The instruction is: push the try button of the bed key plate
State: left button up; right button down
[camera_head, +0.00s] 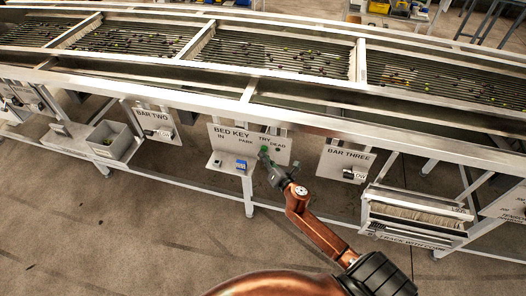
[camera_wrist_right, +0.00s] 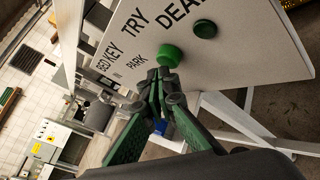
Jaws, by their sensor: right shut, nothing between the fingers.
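The white bed key plate (camera_head: 228,146) hangs under the machine's front rail, lettered BED KEY, IN, PARK, TRY and DEAD. It also fills the upper part of the right wrist view (camera_wrist_right: 238,62). The bright green try button (camera_wrist_right: 170,54) sticks out under the word TRY. A darker green button (camera_wrist_right: 205,28) sits beside it under DEAD. My right gripper (camera_head: 266,162) is shut and empty, fingers toward the plate. In the right wrist view its fingertips (camera_wrist_right: 160,76) are right at the try button's lower edge; I cannot tell whether they touch. My left gripper is not in view.
A small shelf (camera_head: 226,167) with a blue block (camera_head: 241,164) juts out at the plate's lower left. The bar two plate (camera_head: 155,122) and a grey bin (camera_head: 110,140) are to the left. The bar three plate (camera_head: 344,160) and a rack (camera_head: 415,215) are to the right.

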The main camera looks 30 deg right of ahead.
jog(key=shift+w+d, duration=0.4)
dwell(0.9)
jog(key=shift+s, duration=0.1)
jog(key=shift+s+a, duration=0.6)
jog(key=shift+a, duration=0.15)
jog(key=shift+a, duration=0.1)
jog(key=s+a, duration=0.1)
jog(key=s+a+p, duration=0.1)
jog(key=s+a, duration=0.1)
jog(key=shift+s+a, duration=0.1)
jog(key=shift+a, duration=0.2)
dwell(0.8)
